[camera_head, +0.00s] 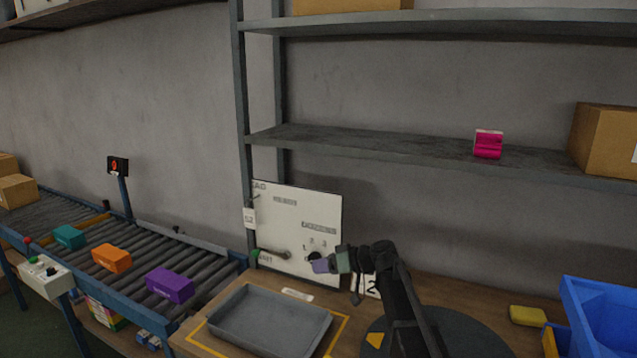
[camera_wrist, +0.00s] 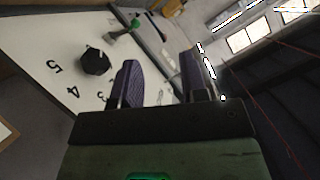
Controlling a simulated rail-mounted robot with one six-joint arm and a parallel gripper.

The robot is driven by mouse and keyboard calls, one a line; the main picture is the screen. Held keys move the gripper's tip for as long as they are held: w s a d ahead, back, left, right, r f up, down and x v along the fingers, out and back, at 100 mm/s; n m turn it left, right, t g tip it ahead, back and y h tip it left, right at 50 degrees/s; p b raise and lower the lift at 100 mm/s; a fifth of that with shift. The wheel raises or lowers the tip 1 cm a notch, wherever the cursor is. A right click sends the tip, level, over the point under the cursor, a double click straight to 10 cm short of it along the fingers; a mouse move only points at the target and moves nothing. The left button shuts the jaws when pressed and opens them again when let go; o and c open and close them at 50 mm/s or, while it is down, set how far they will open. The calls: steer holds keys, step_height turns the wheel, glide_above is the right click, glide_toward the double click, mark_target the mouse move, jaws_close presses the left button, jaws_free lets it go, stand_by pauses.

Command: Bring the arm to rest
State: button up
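My gripper (camera_head: 322,265) is in front of the lower right part of a white panel (camera_head: 318,210), close to a black knob (camera_head: 313,256). In the wrist view my gripper (camera_wrist: 160,75) is open, with its two purple-grey fingers apart and nothing between them. The black knob (camera_wrist: 95,62) shows left of the fingers, apart from them, with the numbers 4 and 5 near it. A lever with a green end (camera_head: 258,253) is on the panel left of the knob; it also shows in the wrist view (camera_wrist: 130,30).
A grey tray (camera_head: 235,300) lies on the wooden bench at front. A roller conveyor at left carries teal (camera_head: 69,237), orange (camera_head: 112,258) and purple (camera_head: 170,285) boxes. A blue bin (camera_head: 605,310) and yellow block (camera_head: 528,315) are at right. Shelves (camera_head: 390,147) stand above the bench.

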steer(key=s+d+f+m+g+h+p, duration=0.1)
steer(key=s+d+f+m+h, duration=0.1)
steer(key=s, duration=0.6)
steer(key=s+d+f+m+g+h+p, duration=0.1)
steer(key=s+d+f+m+h, duration=0.1)
steer(key=s+d+h, duration=0.3)
steer(key=s+d+f+m+g+h+p, duration=0.1)
steer(key=s+d+f+m+g+h, duration=0.1)
steer(key=s, duration=1.1)
steer(key=shift+d+f+m+h, duration=0.3)
steer(key=shift+d+m+h, duration=0.2)
steer(key=shift+d, duration=0.45)
steer(key=shift+d+f+m+h, duration=0.25)
steer(key=shift+d+m+h, duration=0.25)
steer(key=shift+d, duration=0.4)
steer(key=s+d, duration=0.1)
steer(key=s, duration=0.1)
steer(key=s+d+h+p, duration=0.1)
steer(key=s+d+r+h, duration=0.1)
steer(key=s, duration=0.1)
steer(key=shift+s, duration=0.3)
steer(key=shift+w+r+p, duration=0.15)
steer(key=shift+p, duration=0.25)
steer(key=shift+o, duration=0.4)
steer(key=shift+w, duration=0.1)
steer(key=shift+a, duration=0.1)
